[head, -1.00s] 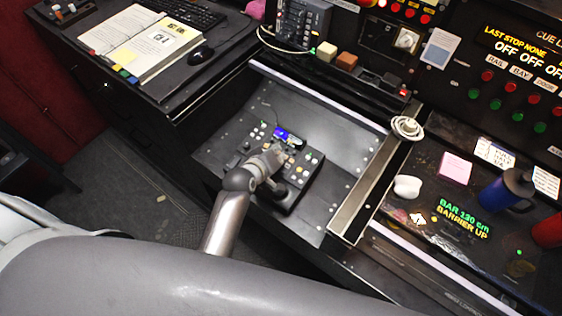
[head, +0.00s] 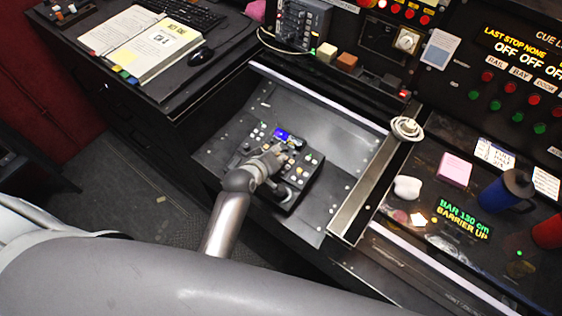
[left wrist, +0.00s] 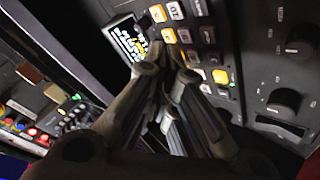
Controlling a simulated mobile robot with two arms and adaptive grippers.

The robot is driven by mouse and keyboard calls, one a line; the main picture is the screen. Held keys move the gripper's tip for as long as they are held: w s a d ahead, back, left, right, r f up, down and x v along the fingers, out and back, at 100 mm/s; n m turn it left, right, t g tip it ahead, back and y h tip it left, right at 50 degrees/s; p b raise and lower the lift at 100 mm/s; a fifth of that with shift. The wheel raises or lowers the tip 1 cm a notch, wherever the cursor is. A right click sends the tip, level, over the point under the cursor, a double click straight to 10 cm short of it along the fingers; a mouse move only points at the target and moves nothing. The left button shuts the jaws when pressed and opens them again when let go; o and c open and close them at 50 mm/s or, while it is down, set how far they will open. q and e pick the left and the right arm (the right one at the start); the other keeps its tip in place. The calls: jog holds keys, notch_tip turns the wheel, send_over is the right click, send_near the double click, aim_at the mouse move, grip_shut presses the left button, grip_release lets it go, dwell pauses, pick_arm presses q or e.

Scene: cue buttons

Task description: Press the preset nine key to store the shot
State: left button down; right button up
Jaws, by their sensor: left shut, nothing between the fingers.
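The control box (head: 302,183) with small keys lies on the dark sloped panel in the head view. My left gripper (head: 280,150) is over the box's key area, shut and empty. In the left wrist view, the fingertips (left wrist: 168,50) are close together at the rows of white and orange keys (left wrist: 175,12), beside the screen (left wrist: 127,40). I cannot tell which key the tips are over or whether they touch it. The preset nine key cannot be made out. My right gripper does not show.
An open binder (head: 150,45) and a black mouse (head: 201,56) lie on the desk at upper left. A white cup (head: 407,187), a pink note block (head: 454,170) and a blue mug (head: 507,190) stand at right. The sloped panel (head: 345,150) right of the box is bare.

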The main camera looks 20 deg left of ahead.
pick_arm(q)
jog(key=shift+f, duration=0.1)
jog(key=shift+f, duration=0.3)
jog(key=shift+w+f, duration=0.1)
jog(key=shift+f, duration=0.15)
dwell(0.6)
jog(key=shift+r+p, duration=0.65)
jog(key=shift+p, duration=0.15)
jog(key=r+p, duration=0.1)
jog(key=p, duration=0.1)
jog(key=r+p, duration=0.1)
jog(key=r, duration=0.1)
jog(key=s+r+p, duration=0.1)
jog(key=r+p, duration=0.1)
jog(key=shift+a+p, duration=0.15)
jog(key=shift+p, duration=0.2)
